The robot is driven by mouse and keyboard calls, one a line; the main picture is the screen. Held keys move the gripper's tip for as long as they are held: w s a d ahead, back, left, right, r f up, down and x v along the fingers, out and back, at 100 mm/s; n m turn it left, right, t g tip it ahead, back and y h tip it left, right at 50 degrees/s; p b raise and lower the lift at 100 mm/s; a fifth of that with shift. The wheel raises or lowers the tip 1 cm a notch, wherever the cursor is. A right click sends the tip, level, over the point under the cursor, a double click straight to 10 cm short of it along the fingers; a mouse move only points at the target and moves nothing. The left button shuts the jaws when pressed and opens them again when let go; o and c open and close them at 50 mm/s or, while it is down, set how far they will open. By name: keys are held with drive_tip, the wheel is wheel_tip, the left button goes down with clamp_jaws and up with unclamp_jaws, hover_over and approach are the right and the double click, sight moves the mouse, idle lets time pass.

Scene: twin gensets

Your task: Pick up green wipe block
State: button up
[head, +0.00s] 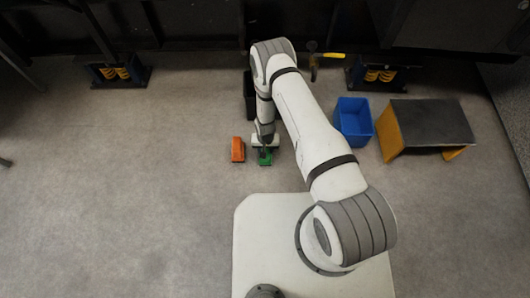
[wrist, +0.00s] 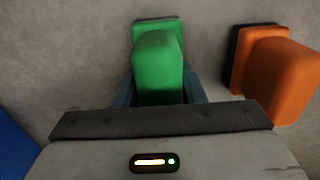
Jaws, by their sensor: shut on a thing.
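The green wipe block (wrist: 158,68) is a green block with a darker pad at its far end, in the middle of the wrist view. In the head view the green wipe block (head: 265,158) shows at the end of my arm, just above or on the grey floor; I cannot tell which. My gripper (wrist: 157,92) is shut on the green wipe block, with a finger along each side. The gripper in the head view (head: 265,149) partly covers the block from above.
An orange block (head: 238,149) with a dark pad lies close to the left of the green block in the head view. A blue bin (head: 353,121) and a dark-topped yellow step (head: 430,122) stand to the right. A black object (head: 249,95) is partly behind my arm.

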wheel_tip(320, 180, up, 10)
drive_tip(key=p, duration=0.3)
drive_tip(key=shift+p, duration=0.4)
